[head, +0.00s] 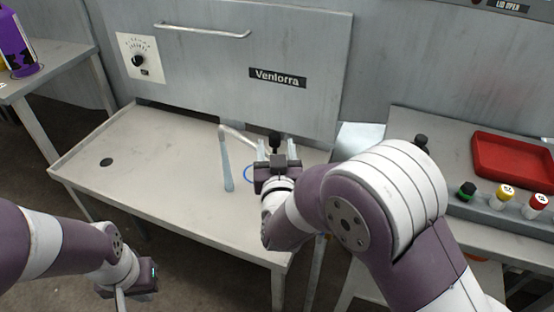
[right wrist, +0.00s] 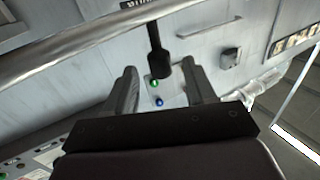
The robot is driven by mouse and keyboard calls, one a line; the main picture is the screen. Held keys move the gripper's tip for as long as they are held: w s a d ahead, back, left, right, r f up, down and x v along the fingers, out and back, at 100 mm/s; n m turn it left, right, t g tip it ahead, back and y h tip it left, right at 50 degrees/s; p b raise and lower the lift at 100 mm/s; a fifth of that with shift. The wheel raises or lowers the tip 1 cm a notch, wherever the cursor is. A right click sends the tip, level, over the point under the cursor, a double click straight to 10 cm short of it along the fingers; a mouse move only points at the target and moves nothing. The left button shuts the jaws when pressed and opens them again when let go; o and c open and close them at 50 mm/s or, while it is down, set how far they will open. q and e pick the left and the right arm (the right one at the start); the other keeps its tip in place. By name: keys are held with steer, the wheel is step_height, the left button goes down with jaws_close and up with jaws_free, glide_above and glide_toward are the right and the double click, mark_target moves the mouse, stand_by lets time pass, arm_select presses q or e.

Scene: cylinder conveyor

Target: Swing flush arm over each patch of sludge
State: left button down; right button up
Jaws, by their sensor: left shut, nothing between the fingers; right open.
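The flush arm (head: 240,136) is a pale tube above the steel table (head: 165,165). A bluish translucent stream or tube (head: 227,168) runs down from its left end toward the tabletop. My right gripper (head: 276,148) is open near the right end of the tube, around a black knob (head: 275,138). In the right wrist view the black knob (right wrist: 160,66) shows between the open fingers (right wrist: 160,88); I cannot tell if they touch it. My left gripper (head: 122,294) is shut and empty, low in front of the table. I can make out no sludge patch on the visible tabletop.
A grey panel (head: 210,65) labelled Venlorra with a handle and dial stands behind the table. A dark round hole (head: 106,162) is at the table's left. A red tray (head: 515,155) and capped vials (head: 505,194) are at right. The table's left half is clear.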

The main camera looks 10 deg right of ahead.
arm_select(q)
steer(key=shift+r+p, duration=0.4)
steer(key=shift+r, duration=0.15)
arm_select(e)
steer(key=s+a, duration=0.1)
steer(key=s, duration=0.6)
stand_by(0.3)
